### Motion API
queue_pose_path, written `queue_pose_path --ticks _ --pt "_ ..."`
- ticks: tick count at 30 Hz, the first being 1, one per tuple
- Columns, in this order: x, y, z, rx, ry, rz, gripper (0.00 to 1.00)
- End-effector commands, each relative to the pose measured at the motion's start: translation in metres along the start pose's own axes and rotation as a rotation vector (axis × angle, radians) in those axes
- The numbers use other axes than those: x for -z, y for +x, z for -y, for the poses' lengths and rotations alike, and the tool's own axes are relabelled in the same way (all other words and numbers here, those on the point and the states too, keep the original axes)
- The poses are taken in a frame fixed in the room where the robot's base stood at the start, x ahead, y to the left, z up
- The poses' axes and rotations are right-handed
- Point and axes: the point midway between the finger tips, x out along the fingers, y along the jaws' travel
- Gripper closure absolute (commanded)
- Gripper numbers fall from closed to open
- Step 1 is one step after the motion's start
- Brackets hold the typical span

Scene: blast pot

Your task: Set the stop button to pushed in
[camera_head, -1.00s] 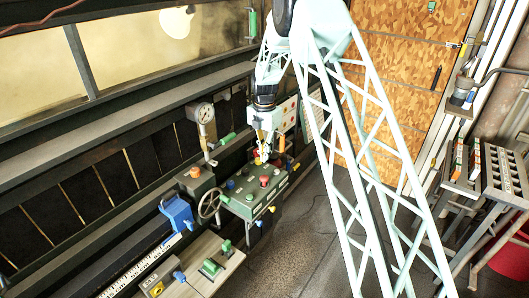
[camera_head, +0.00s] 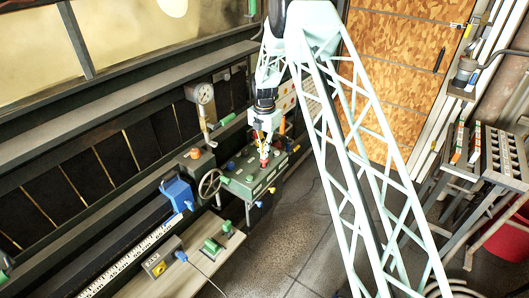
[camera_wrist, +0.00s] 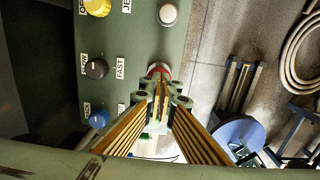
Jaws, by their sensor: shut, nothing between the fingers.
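A red button (camera_head: 264,166) stands on the top of a green control box (camera_head: 244,185); it fits the stop button, but I can read no stop label. In the wrist view the red button (camera_wrist: 158,69) shows as a partly covered red cap just beyond my fingertips. My gripper (camera_head: 264,157) is shut and empty, pointing down over the button. In the wrist view my gripper (camera_wrist: 160,88) has its fingertips together, overlapping the near side of the cap. I cannot tell whether they touch it, or whether the button is in or out.
On the panel are a yellow knob (camera_wrist: 97,6), a white button (camera_wrist: 168,14), a black knob (camera_wrist: 96,68) and a blue knob (camera_wrist: 98,119). A handwheel (camera_head: 209,184) and a pressure gauge (camera_head: 200,93) stand left of the box. Open floor (camera_head: 285,235) lies in front.

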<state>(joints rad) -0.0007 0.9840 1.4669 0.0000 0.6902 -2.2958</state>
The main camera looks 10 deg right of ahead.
Motion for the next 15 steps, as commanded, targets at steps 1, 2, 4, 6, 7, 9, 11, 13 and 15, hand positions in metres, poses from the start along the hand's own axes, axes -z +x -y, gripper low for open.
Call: queue_pose_path --ticks 1,2,4,6,7,9,11,13,15 --pt "0.0 0.0 0.0 0.0 0.0 0.0 1.0" --pt "0.0 0.0 0.0 0.0 0.0 0.0 1.0" --pt "0.0 0.0 0.0 0.0 0.0 0.0 1.0" --pt "0.0 0.0 0.0 0.0 0.0 0.0 1.0" --pt "0.0 0.0 0.0 0.0 0.0 0.0 1.0" --pt "0.0 0.001 0.0 0.0 0.0 0.0 1.0" --pt "0.0 0.002 0.0 0.0 0.0 0.0 1.0" --pt "0.0 0.007 0.0 0.001 0.0 -0.001 1.0" --pt "0.0 0.013 0.0 0.001 0.0 -0.001 1.0"
